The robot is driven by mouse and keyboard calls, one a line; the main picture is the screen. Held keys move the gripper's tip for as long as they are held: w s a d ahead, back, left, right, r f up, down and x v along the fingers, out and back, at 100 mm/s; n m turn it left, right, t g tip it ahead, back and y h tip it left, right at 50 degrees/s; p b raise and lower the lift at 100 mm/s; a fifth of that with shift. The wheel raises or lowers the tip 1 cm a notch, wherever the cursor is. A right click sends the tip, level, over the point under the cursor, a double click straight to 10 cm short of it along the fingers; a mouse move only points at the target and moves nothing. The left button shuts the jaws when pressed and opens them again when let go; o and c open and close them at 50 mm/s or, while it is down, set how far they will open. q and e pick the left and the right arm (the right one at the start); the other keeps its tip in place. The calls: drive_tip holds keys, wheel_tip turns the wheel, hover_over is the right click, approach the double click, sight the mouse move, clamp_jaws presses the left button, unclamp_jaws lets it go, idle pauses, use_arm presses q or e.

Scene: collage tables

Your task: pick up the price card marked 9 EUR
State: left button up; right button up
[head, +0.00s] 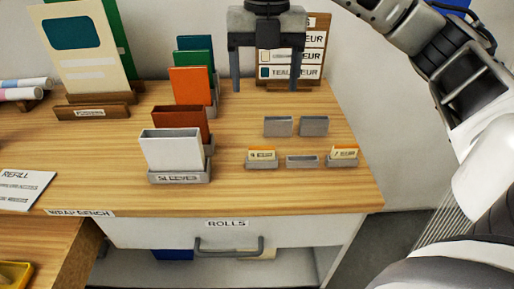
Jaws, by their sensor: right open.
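Two small price cards with orange tops stand in grey holders at the right of the wooden table. One card (261,154) is in the front left holder, the other card (344,152) in the front right holder. Their print is too small to tell which is marked 9 EUR. My right gripper (266,88) is open and empty, fingers pointing down, above the back of the table and in front of the menu board. It is apart from both cards. My left gripper is not in view.
Empty grey holders (278,126) stand behind the cards, and another (302,161) is between them. A row of coloured sleeves (171,150) stands to their left. The price board (312,87) is at the back. The table's right edge is close to the right card.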

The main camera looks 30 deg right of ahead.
drive_tip(key=b, duration=0.1)
hover_over(262, 147)
drive_tip(key=f, duration=0.9)
drive_tip(key=shift+s+d+f, duration=0.1)
drive_tip(key=shift+d+f, duration=0.05)
drive_tip(key=shift+d, duration=0.15)
drive_tip(key=shift+a+f+p, duration=0.15)
drive_tip(key=shift+f, duration=1.4)
drive_tip(key=shift+a+f+p, duration=0.1)
drive_tip(key=shift+f+p, duration=0.05)
drive_tip(key=shift+f, duration=1.4)
drive_tip(key=c, duration=1)
